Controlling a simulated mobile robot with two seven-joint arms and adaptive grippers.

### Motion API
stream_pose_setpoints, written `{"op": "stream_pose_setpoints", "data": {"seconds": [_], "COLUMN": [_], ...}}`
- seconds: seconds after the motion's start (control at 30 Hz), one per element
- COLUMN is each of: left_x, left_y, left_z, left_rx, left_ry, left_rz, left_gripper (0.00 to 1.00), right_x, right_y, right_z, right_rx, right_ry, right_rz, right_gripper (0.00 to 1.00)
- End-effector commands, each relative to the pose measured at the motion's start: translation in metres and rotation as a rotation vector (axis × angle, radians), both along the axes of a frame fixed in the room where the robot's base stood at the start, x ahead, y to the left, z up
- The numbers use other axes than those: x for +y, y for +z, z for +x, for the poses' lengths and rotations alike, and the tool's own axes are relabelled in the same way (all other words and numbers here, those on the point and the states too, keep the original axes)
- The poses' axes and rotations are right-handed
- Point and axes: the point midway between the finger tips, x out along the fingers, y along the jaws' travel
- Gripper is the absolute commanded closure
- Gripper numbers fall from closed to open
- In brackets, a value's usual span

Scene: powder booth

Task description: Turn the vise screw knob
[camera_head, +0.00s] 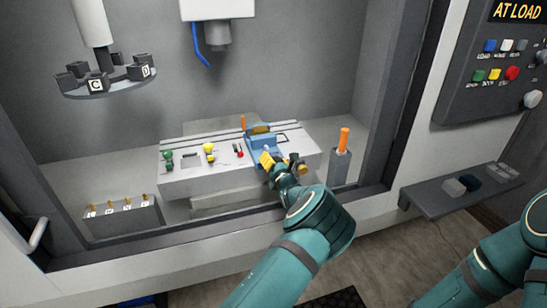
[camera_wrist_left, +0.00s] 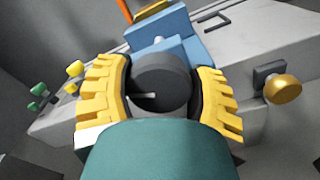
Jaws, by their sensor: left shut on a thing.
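The blue vise (camera_head: 261,141) sits on the right part of the grey machine table (camera_head: 205,181); it also shows at the top of the left wrist view (camera_wrist_left: 180,42). Its dark grey round screw knob (camera_wrist_left: 162,82) faces the left wrist camera, with a short pale mark on its face. My left gripper (camera_head: 281,165) is at the front of the vise. In the left wrist view its yellow ridged fingers (camera_wrist_left: 162,90) are shut on the knob, one on each side. The gripper mostly hides the knob in the head view. My right gripper is out of view.
A brass knob (camera_wrist_left: 283,88) sits right of the gripper. Green (camera_head: 168,160) and yellow (camera_head: 209,149) knobs stand left on the table. An orange-handled tool (camera_head: 344,139) stands in a grey holder at right. The booth frame edge (camera_head: 375,195) lies near my arm.

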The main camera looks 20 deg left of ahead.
Motion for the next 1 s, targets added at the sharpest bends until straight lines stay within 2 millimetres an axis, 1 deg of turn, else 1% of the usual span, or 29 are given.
{"op": "stream_pose_setpoints", "data": {"seconds": [0.03, 0.1, 0.4, 1.0], "left_x": [0.0, -0.001, -0.001, -0.002], "left_y": [0.001, 0.0, -0.001, -0.003], "left_z": [0.0, 0.0, 0.0, 0.0], "left_rx": [0.028, 0.065, 0.224, 0.543], "left_ry": [0.0, -0.001, 0.0, -0.003], "left_rz": [0.037, 0.091, 0.329, 0.8], "left_gripper": [0.78, 0.78, 0.78, 0.78], "right_x": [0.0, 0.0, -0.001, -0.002], "right_y": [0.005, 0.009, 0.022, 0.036], "right_z": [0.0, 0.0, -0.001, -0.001], "right_rx": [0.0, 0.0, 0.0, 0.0], "right_ry": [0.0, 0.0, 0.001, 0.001], "right_rz": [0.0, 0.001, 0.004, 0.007], "right_gripper": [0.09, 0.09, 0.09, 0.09]}}
